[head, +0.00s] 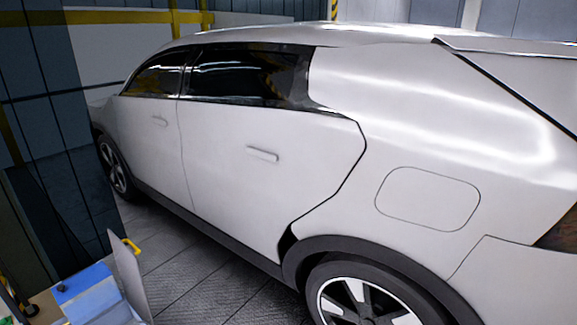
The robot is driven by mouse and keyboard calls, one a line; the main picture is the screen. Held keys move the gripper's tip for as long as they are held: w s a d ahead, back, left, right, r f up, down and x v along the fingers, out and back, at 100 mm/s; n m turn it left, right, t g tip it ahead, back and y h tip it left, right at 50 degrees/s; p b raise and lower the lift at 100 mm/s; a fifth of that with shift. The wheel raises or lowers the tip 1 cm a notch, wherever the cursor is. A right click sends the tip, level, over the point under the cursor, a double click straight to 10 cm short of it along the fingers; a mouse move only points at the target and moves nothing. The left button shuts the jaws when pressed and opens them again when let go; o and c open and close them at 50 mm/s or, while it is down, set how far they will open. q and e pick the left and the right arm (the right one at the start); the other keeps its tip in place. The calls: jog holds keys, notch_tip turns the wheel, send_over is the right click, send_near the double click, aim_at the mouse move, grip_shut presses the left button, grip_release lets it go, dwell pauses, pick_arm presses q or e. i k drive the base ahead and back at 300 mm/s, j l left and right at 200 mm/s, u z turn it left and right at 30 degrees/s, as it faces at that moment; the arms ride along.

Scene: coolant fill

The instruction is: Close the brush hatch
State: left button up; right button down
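At the lower left, a blue and white box-like unit (88,293) is cut off by the bottom edge. A thin grey panel (130,277) stands upright at its right side; it may be an open hatch, but I cannot tell for sure that it is the brush hatch. A small yellow handle-like part (131,246) shows just behind the panel. Neither of my grippers is in view.
A white car (240,150) fills most of the view, its doors shut. A rounded flap (428,199) on its rear side looks flush. Dark panels (50,130) stand at the left. Tiled floor (205,285) between the unit and the car is clear.

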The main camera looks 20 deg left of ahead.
aim_at(129, 267)
jog(key=i+u, duration=0.2)
jog(key=u, duration=0.2)
jog(key=i+l+u, duration=0.1)
jog(key=u, duration=0.25)
jog(key=i+l+u, duration=0.1)
jog(key=u, duration=0.3)
jog(key=i+l+u, duration=0.2)
jog(key=u, duration=0.2)
jog(key=i+l+u, duration=0.15)
jog(key=u, duration=0.35)
jog(key=i+l+u, duration=0.2)
jog(key=u, duration=0.3)
jog(key=i+l+u, duration=0.1)
jog(key=l+u, duration=0.2)
jog(key=u, duration=0.15)
